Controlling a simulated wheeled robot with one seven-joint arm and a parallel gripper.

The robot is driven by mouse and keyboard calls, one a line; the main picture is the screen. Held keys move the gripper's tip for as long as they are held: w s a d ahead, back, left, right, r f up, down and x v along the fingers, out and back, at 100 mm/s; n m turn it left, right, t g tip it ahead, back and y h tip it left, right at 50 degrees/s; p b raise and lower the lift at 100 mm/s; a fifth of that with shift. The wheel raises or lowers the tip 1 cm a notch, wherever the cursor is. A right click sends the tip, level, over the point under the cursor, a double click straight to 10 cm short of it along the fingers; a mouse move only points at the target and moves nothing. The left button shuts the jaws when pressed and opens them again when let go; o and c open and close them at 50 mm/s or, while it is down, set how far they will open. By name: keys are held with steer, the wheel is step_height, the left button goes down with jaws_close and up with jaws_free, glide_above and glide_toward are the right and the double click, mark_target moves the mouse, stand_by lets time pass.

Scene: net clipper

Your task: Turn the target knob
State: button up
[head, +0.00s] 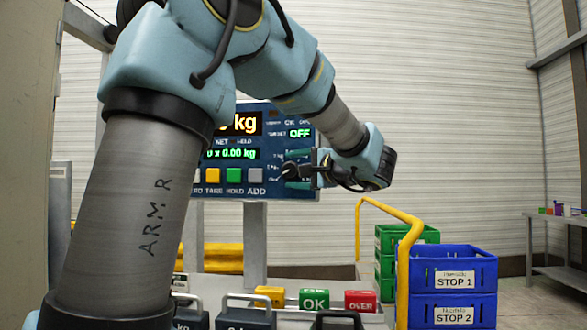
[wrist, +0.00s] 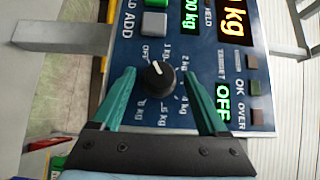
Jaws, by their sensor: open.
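The target knob (wrist: 159,75) is a round black dial with a white pointer line, on the dark blue panel of a scale display (head: 262,125). In the wrist view it sits between the two green fingers of my gripper (wrist: 155,85), which are apart on either side of it with gaps. Printed labels around it read OFF, 1 kg, 2 kg, 4 kg and others that are hard to read. A green readout (wrist: 223,97) shows OFF. In the head view my gripper (head: 290,168) is at the panel's lower right and hides most of the knob.
A row of buttons, including a green button (head: 233,175), lies left of the knob. Below stand weights, a green OK block (head: 314,299) and a red OVER block (head: 360,301). A yellow rail (head: 403,262) and blue crates (head: 452,270) stand at right.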

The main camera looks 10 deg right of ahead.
steer(key=shift+w+a, duration=0.15)
steer(key=shift+w, duration=0.1)
steer(key=c, duration=1.2)
steer(key=f+m+b, duration=0.1)
steer(key=b, duration=0.2)
steer(key=shift+t, duration=0.4)
steer(key=m+t+b, duration=0.2)
steer(key=b, duration=0.3)
steer(key=shift+s+f+m+y, duration=0.1)
steer(key=shift+f+m+y, duration=0.05)
steer(key=shift+m+y, duration=0.15)
jaws_close()
steer(key=m+t+b, duration=0.2)
steer(key=m+b, duration=0.1)
steer(key=b, duration=0.1)
steer(key=shift+t+b, duration=0.3)
steer(key=shift+t, duration=0.1)
steer(key=shift+r+m+t+b, duration=0.3)
steer(key=shift+m+b, duration=0.15)
steer(key=shift+m, duration=0.15)
steer(key=shift+r+h, duration=0.15)
steer(key=shift+h, duration=0.35)
